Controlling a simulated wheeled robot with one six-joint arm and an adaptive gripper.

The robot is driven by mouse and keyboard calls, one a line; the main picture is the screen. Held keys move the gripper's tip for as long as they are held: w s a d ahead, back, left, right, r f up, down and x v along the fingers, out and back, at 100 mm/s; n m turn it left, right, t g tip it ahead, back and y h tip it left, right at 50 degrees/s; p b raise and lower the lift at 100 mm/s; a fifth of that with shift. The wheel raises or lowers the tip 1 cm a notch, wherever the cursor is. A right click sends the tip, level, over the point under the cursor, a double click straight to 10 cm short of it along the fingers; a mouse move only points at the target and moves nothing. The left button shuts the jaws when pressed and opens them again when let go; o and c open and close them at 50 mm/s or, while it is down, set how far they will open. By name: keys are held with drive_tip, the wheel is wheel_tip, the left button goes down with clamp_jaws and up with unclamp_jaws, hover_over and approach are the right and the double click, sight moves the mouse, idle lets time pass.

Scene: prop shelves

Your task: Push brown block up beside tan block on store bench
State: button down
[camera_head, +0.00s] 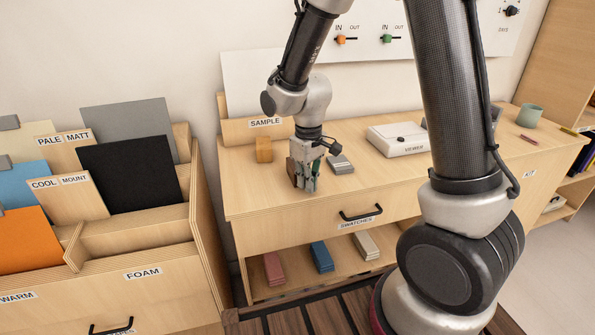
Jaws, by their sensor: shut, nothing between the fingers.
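The tan block (263,149) stands upright on the store bench (245,190), near its back left, in front of the SAMPLE board. My gripper (305,186) points down at the bench top, to the right of the tan block and nearer the front edge. Its fingers are shut with nothing between them. A brown patch, seemingly the brown block (292,170), shows at the left side of my gripper. The gripper hides most of it, and I cannot tell whether they touch. A gap of bare bench lies between it and the tan block.
A small grey block (341,164) lies right of my gripper. A white box (398,139) sits farther right, with a green cup (529,115) at the far end. The SWATCHES drawer handle (361,213) is at the front. A card rack (185,235) stands left of the bench.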

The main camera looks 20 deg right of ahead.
drive_tip(key=shift+f, duration=0.8)
drive_tip(key=shift+w, duration=0.15)
drive_tip(key=shift+w+a, duration=0.1)
drive_tip(key=shift+w, duration=2.45)
drive_tip(key=shift+w, duration=0.5)
drive_tip(key=shift+w, duration=1)
drive_tip(key=shift+w, duration=0.1)
drive_tip(key=shift+w+a, duration=0.1)
drive_tip(key=shift+w, duration=1.3)
drive_tip(key=shift+w, duration=0.1)
drive_tip(key=shift+w, duration=1.85)
